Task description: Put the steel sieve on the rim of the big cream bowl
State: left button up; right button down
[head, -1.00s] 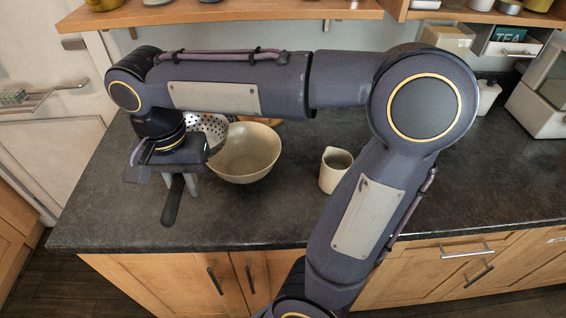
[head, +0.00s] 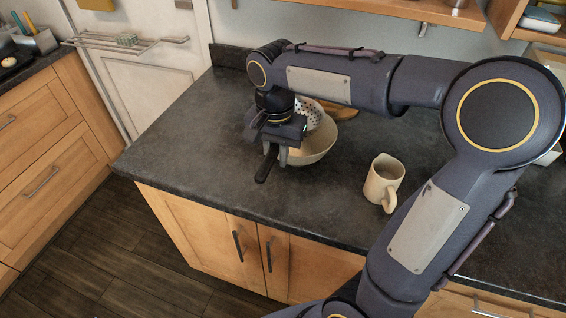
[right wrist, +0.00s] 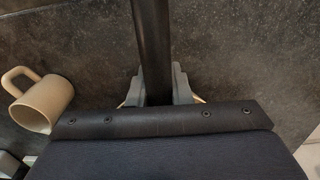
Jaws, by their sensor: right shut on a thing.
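My right gripper (head: 277,158) is shut on the dark handle (head: 266,166) of the steel sieve. The sieve's perforated bowl (head: 314,113) shows partly behind my wrist, tilted, at the upper left of the big cream bowl (head: 320,148). I cannot tell if the sieve touches the rim, as my gripper and wrist hide that part. The cream bowl stands on the dark counter behind and right of the gripper. In the right wrist view the handle (right wrist: 152,50) runs between the fingers. My left gripper is not in view.
A cream jug (head: 382,182) with a handle stands on the counter right of the bowl; it also shows in the right wrist view (right wrist: 42,103). A wooden item (head: 340,110) lies behind the bowl. The counter (head: 190,150) is clear on the left. Shelves hang above.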

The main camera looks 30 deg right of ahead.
jog(key=shift+w+d+f, duration=0.15)
jog(key=shift+d+f, duration=0.15)
jog(key=shift+f, duration=0.6)
jog(key=shift+w+d+f, duration=0.1)
jog(key=shift+d+f, duration=0.25)
jog(key=shift+f, duration=0.6)
jog(key=shift+w+d+f, duration=0.15)
jog(key=shift+d+f, duration=0.15)
jog(key=shift+f, duration=0.6)
jog(key=shift+f, duration=0.2)
jog(key=c, duration=1.3)
grip_release()
jog(key=shift+r, duration=0.1)
